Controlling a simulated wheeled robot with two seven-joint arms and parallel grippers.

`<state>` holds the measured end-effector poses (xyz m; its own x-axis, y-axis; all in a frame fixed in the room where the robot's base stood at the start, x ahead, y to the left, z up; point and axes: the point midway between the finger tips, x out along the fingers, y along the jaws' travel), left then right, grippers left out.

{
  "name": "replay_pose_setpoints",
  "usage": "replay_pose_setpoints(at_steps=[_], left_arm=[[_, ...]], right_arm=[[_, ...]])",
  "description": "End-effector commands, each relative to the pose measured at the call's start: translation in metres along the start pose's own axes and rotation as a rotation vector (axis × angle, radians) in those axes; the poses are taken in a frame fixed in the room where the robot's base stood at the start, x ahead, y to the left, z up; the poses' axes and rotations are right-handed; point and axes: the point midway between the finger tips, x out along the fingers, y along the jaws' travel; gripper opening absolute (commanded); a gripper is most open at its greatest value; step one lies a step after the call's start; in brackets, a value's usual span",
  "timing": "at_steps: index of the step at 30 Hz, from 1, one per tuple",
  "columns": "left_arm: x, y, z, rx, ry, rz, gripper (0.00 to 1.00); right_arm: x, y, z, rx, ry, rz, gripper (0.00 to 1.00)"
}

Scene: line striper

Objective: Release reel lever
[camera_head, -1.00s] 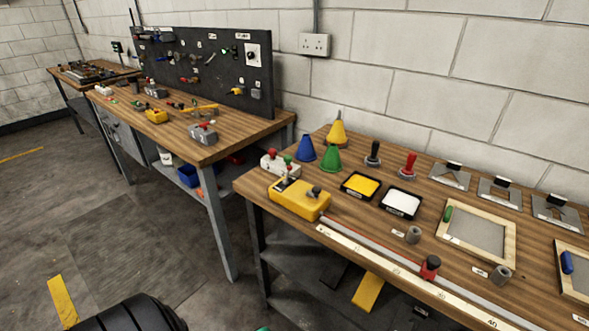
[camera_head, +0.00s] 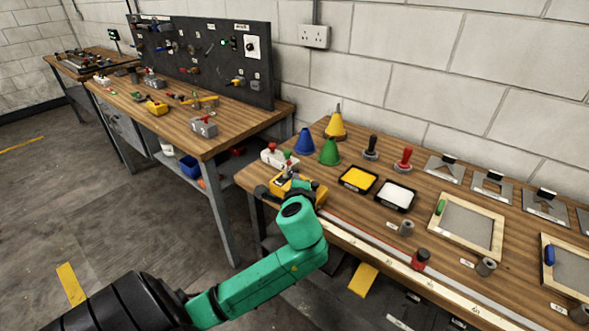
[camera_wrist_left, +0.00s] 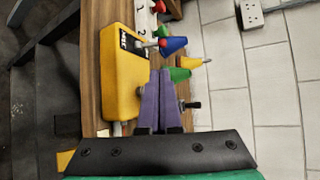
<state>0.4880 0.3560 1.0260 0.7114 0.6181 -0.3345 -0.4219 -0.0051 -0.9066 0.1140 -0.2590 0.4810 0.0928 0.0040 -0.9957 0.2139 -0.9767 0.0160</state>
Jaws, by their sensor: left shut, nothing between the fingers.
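The yellow reel box (camera_wrist_left: 121,75) sits at the near-left corner of the right workbench. In the left wrist view a small lever with a red tip (camera_wrist_left: 162,43) and pale stem rises beside its black label. My left gripper (camera_wrist_left: 160,73) has purple fingers, shut and empty, close beside the box and pointing toward the lever tip; I cannot tell if they touch anything. A black knob (camera_wrist_left: 192,105) shows right of the fingers. In the head view my left gripper (camera_head: 298,194) is over the box (camera_head: 316,190) and hides much of it. My right gripper is not in view.
A white block with red and green knobs (camera_head: 272,158), blue (camera_head: 304,142) and green (camera_head: 330,153) cones, and yellow (camera_head: 357,179) and white (camera_head: 396,195) trays stand close by. A long rail (camera_head: 400,258) runs along the front edge.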

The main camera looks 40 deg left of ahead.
Motion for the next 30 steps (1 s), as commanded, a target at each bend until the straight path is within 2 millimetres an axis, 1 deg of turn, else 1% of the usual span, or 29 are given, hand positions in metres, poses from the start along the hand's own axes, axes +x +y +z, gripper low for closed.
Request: replay_pose_setpoints(at_steps=[2, 5, 15, 18, 22, 30], left_arm=[[0.003, 0.000, 0.000, -0.001, 0.000, 0.001, 0.00], [0.013, -0.001, 0.000, 0.001, -0.001, 0.001, 0.00], [0.081, -0.001, 0.001, -0.002, -0.001, 0.002, 0.00], [0.094, 0.000, 0.000, -0.001, -0.001, 0.003, 0.00], [0.100, 0.001, 0.000, -0.003, 0.002, 0.002, 0.00], [0.100, 0.001, -0.001, -0.003, 0.002, 0.002, 0.00]], right_arm=[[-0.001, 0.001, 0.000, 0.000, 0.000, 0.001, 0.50], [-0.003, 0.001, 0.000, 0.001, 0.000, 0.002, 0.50], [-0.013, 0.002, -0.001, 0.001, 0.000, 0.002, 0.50], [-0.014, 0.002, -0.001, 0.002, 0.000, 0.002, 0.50], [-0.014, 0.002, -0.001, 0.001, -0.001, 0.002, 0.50], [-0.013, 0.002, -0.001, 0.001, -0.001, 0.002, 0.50]])
